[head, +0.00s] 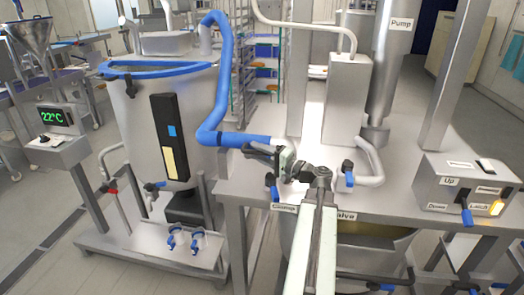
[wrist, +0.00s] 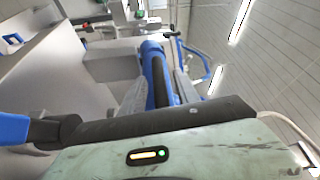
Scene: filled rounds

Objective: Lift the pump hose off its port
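The pump hose (head: 218,90) is a thick blue hose. It bends down from the top of the steel tank (head: 135,110) and runs right along the steel table to a dark end section by my gripper (head: 258,150). In the wrist view, the blue hose (wrist: 152,62) with its dark section lies between the two grey fingers of my gripper (wrist: 160,88). The fingers press close on both sides, with no clear gap. The port is hidden behind my gripper, so I cannot tell whether the hose end is seated on it.
A grey control box (head: 470,185) with a blue lever sits at the table's right. A steel post (head: 298,75) and the pump cylinder (head: 388,75) rise behind. The table (head: 400,200) is clear before the box.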

